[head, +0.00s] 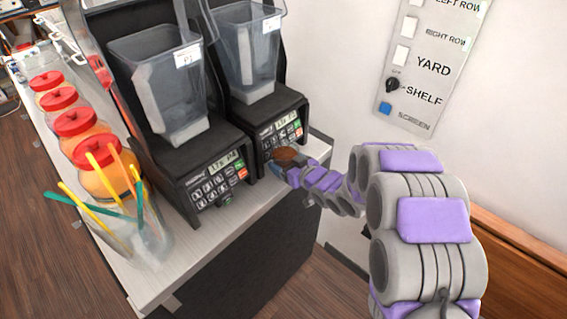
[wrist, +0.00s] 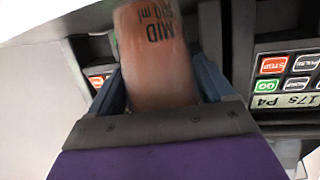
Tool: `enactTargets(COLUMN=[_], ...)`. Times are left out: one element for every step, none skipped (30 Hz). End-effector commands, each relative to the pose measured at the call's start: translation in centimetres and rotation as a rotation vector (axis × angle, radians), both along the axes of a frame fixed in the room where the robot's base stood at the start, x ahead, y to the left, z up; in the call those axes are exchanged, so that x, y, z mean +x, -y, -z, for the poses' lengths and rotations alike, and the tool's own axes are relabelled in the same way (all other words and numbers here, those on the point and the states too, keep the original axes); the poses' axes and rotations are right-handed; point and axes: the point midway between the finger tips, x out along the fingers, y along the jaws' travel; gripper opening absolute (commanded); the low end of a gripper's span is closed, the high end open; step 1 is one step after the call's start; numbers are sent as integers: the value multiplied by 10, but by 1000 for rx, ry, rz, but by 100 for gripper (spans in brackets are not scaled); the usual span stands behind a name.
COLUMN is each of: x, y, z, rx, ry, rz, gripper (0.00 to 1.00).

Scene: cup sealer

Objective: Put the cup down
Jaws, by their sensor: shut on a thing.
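A brown cup (wrist: 155,60) marked "MID" stands between the two fingers of my gripper (wrist: 160,90) in the wrist view, and the fingers are shut on it. In the head view my gripper (head: 285,165) is at the front of the right blender base, near its keypad. The cup (head: 288,155) shows there only as a small brown patch. The cup's bottom, and whether it touches anything below, cannot be seen.
Two blenders with clear jugs (head: 160,85) (head: 247,50) stand on the white counter (head: 190,250). Red-lidded jars (head: 75,122) and a clear container with coloured straws (head: 140,235) line the left side. A switch panel (head: 425,65) is on the wall.

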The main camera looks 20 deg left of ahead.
Motion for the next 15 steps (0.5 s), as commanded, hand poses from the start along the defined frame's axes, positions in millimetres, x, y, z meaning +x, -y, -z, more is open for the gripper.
enactTargets(x=[0, 0, 0, 0, 0, 0, 0, 0, 0, 0, 0, 0, 0, 0, 0], y=[0, 0, 0, 0, 1, 2, 2, 3, 3, 4, 4, 4, 4, 3, 3], z=[-1, -1, -1, -1, -1, -2, -3, -4, -6, -8, -9, -12, -15, -17, -20], rx=[1, 1, 1, 2, 2, 2, 3, 4, 4, 4, 4, 4, 4, 4, 4], ry=[2, 2, 2, 1, 1, 2, 1, 1, 1, 1, 1, 1, 1, 1, 1], rz=[0, 0, 0, 0, 0, 0, 0, 0, 0, 1, 0, 0, 0, 0, 0], gripper=[29, 29, 29, 29, 29, 29, 29, 29, 29, 29, 29, 29, 29, 29, 29])
